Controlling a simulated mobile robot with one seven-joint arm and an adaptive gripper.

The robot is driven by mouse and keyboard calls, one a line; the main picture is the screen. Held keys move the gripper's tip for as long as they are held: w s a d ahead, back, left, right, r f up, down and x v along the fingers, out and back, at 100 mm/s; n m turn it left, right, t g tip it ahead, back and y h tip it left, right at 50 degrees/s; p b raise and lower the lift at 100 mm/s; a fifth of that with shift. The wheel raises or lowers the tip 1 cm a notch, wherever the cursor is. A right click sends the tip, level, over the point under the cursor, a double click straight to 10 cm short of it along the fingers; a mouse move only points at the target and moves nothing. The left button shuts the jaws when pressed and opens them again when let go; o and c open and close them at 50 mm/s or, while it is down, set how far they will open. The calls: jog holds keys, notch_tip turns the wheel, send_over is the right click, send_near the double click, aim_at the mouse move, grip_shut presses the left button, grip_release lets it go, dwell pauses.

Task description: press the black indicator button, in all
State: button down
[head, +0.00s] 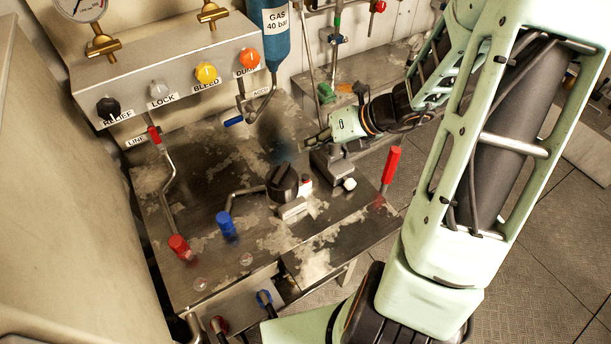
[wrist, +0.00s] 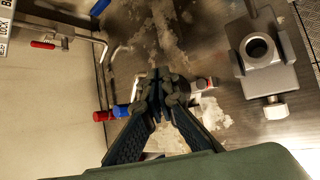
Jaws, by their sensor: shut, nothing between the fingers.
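A large black round knob (head: 283,183) stands on the worn metal bench top. A smaller black knob (head: 108,108) sits above the RELIEF label on the grey panel at the upper left. No label in view marks either as the indicator button, so I cannot tell which it is. My gripper (wrist: 160,88) is shut and empty in the wrist view, its dark fingertips over the bench and hiding what lies behind them. In the head view my gripper (head: 315,138) is above the bench, behind and above the large black knob; its fingertips are not clear there.
A grey block (wrist: 262,60) with a round hole stands right of my gripper. A red lever (head: 391,164) rises at the bench's right edge. Blue-handled (head: 227,225) and red-handled (head: 179,247) pipes stand at the left. A blue gas cylinder (head: 275,35) hangs behind.

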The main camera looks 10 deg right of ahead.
aim_at(308, 177)
jog(key=shift+f+b, duration=3.75)
jog(key=shift+f, duration=0.55)
jog(key=shift+f, duration=0.4)
jog(key=shift+f+b, duration=0.4)
jog(key=shift+b, duration=0.1)
jog(key=shift+r+p, duration=0.85)
jog(key=shift+p, duration=0.05)
jog(key=shift+r, duration=0.1)
notch_tip(308, 177, up, 5)
jog(key=p, duration=0.5)
